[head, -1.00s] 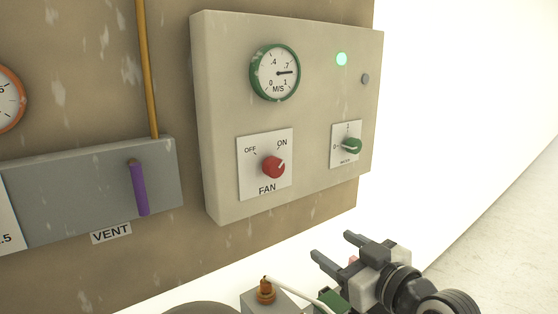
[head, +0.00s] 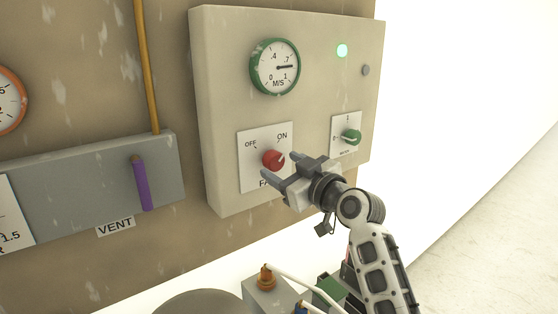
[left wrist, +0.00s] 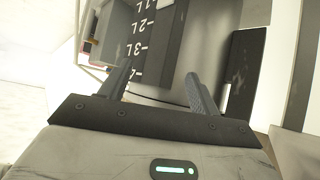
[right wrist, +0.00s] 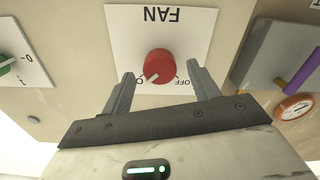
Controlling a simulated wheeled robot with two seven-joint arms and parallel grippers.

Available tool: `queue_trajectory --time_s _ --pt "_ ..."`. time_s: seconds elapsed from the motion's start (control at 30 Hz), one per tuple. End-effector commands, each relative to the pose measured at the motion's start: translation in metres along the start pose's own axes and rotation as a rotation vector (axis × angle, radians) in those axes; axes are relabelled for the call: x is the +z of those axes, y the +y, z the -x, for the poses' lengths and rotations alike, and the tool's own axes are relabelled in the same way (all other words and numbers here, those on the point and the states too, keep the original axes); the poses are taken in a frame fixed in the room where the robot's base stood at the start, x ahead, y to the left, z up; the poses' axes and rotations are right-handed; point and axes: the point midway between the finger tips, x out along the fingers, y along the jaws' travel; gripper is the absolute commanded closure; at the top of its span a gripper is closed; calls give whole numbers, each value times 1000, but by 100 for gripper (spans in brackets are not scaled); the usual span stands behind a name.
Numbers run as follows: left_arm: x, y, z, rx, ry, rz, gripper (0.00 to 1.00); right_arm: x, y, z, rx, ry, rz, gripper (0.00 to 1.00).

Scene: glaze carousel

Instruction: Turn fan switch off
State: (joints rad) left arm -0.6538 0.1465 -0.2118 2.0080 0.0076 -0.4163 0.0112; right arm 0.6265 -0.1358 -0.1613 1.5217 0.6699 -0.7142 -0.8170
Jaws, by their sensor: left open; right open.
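The red fan knob (head: 272,160) sits on a white plate (head: 247,178) marked OFF, ON and FAN. Its white mark points toward ON. My right gripper (head: 279,167) is open just in front of the knob, covering part of the FAN label. In the right wrist view, the knob (right wrist: 160,62) shows upside down between and beyond the open fingers (right wrist: 160,73), with a gap on both sides; I cannot tell the remaining depth. Its mark points lower left, toward ON. My left gripper (left wrist: 160,71) is open and empty, away from the panel.
A green knob (head: 351,137) is close on the right. A purple vent lever (head: 142,184) is on the left. A box with an orange fitting (head: 266,277) is below.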

Motion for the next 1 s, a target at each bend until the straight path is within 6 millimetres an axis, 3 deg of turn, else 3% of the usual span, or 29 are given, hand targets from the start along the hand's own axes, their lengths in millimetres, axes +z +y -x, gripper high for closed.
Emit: queue_trajectory --time_s 0.2,0.53,0.57,0.7,1.0 --pt "-3 1 1 -2 3 7 38 0 0 -20 1 1 0 40" --pt "-2 0 1 -3 2 7 38 0 0 -23 1 1 0 40" --pt "-2 0 1 -3 2 7 38 0 0 -23 1 1 0 45" --pt "-2 0 1 -3 1 7 38 0 0 -23 1 0 0 84" --pt "4 0 0 -2 -4 7 38 2 1 -23 2 0 21 84"
